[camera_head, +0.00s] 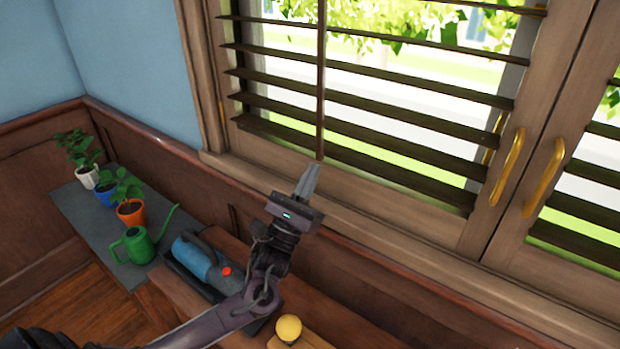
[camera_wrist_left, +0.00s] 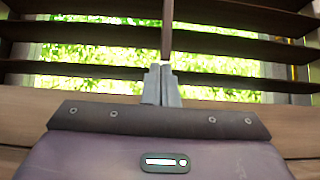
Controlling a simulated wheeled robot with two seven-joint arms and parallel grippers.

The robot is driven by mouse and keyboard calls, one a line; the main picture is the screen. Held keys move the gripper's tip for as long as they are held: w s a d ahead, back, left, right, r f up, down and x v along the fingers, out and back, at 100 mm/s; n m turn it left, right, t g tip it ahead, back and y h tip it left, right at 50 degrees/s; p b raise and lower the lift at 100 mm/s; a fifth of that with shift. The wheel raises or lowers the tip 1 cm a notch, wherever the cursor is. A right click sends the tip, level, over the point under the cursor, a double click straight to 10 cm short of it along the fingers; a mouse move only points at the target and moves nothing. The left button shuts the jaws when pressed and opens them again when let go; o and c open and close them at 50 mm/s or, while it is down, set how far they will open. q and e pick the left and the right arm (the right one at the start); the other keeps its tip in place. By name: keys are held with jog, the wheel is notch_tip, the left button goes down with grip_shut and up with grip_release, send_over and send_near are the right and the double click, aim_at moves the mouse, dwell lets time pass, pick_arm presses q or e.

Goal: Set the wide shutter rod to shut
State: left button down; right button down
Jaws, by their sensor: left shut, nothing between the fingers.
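The wide shutter (camera_head: 390,105) has dark wood slats that stand open, with greenery and bright light showing between them. Its vertical rod (camera_head: 321,70) runs down the front of the slats, left of the shutter's middle, and ends near the bottom rail. My left gripper (camera_head: 313,168) is shut and points up at the lower end of the rod. In the left wrist view, the shut fingertips (camera_wrist_left: 161,68) lie just below the rod (camera_wrist_left: 167,28). Whether they touch it I cannot tell. My right gripper is not in view.
Brass handles (camera_head: 507,167) are on the shutter frames at right. A green watering can (camera_head: 138,245) and potted plants (camera_head: 130,211) stand at left.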

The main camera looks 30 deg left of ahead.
pick_arm(q)
jog(key=r+p, duration=0.1)
jog(key=r, duration=0.1)
jog(key=w+r+p, duration=0.1)
jog(key=r+p, duration=0.1)
jog(key=r, duration=0.1)
jog(key=shift+w, duration=0.15)
